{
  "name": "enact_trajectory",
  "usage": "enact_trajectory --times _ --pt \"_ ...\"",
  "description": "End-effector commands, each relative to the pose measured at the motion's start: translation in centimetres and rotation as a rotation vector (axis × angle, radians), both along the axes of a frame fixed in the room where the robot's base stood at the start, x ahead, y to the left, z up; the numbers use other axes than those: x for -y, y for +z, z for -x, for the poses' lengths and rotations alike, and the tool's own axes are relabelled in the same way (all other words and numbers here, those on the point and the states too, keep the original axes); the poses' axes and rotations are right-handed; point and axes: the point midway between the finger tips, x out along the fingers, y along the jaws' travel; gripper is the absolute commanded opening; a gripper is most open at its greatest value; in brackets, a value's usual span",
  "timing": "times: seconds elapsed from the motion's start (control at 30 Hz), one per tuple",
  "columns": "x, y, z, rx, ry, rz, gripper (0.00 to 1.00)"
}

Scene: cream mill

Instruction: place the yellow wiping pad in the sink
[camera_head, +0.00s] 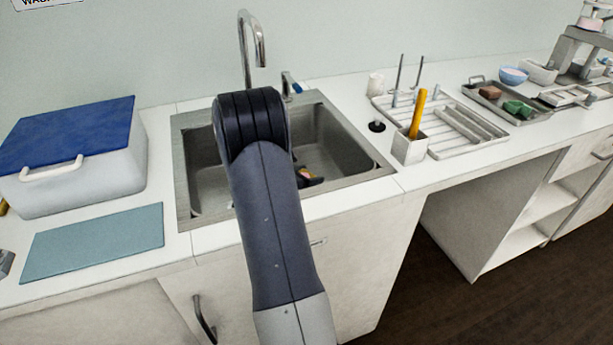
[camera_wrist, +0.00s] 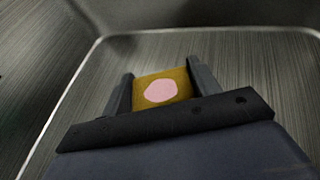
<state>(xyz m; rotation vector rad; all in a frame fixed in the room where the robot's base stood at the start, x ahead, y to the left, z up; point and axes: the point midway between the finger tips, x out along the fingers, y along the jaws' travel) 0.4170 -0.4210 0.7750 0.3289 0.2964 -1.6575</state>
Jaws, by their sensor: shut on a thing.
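The yellow wiping pad (camera_wrist: 148,80) with a pink round patch is between the two fingers of my gripper (camera_wrist: 160,88) in the wrist view. The gripper is shut on it. Around them in that view are the brushed metal floor and walls of the sink (camera_wrist: 225,48). In the head view the sink (camera_head: 350,140) is set in the white counter, and my arm reaches over its front edge into the basin. A small part of the pad (camera_head: 304,173) shows beside my arm, inside the basin. Whether the pad touches the sink floor I cannot tell.
A tall faucet (camera_head: 245,45) stands behind the sink. A white box with a blue lid (camera_head: 70,135) and a light-blue mat (camera_head: 95,242) lie to the left. A white holder (camera_head: 409,148) with a yellow stick and a drying rack (camera_head: 465,125) stand to the right.

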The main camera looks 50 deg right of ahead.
Motion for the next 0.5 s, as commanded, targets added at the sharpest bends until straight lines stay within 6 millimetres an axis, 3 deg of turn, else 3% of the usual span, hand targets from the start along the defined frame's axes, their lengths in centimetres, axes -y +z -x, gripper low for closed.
enact_trajectory --times 0.33,0.37,0.5 --pt "0.00 -0.48 -0.01 0.001 0.000 0.001 0.37" --pt "0.00 -0.28 -0.01 0.001 0.000 0.001 0.61" --pt "0.01 -0.25 -0.01 0.001 0.000 0.001 0.72"
